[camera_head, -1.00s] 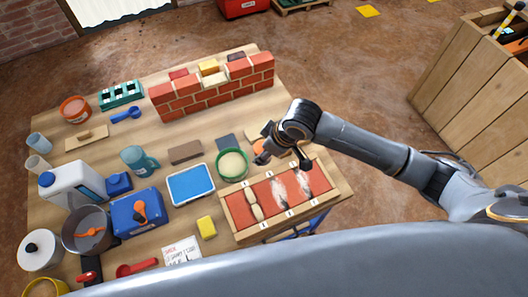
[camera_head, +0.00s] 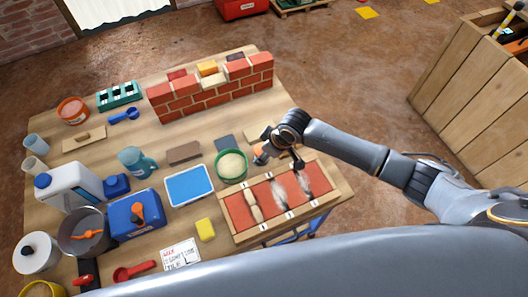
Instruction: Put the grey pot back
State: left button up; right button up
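A grey pot (camera_head: 70,240) stands at the left front of the wooden table, with an orange tool (camera_head: 87,234) lying in it. My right gripper (camera_head: 281,161) is far from it, over the right side of the table, just behind the brick panel in the wooden frame. Its two fingers look spread apart, and I see nothing gripped between them. A small orange item (camera_head: 260,153) shows beside its left finger, partly hidden. My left gripper is not in view.
Around the pot stand a white lidded pot (camera_head: 35,253), a white jug (camera_head: 68,187) and a blue box (camera_head: 135,214). A green-rimmed bowl (camera_head: 232,166) is left of my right gripper. A small brick wall (camera_head: 210,95) stands at the back.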

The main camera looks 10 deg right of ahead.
jog(key=shift+f, duration=0.15)
jog(key=o, duration=1.2)
jog(key=shift+r, duration=0.25)
jog(key=p+v, duration=0.1)
jog(key=v, duration=1.1)
jog(key=shift+f, duration=0.1)
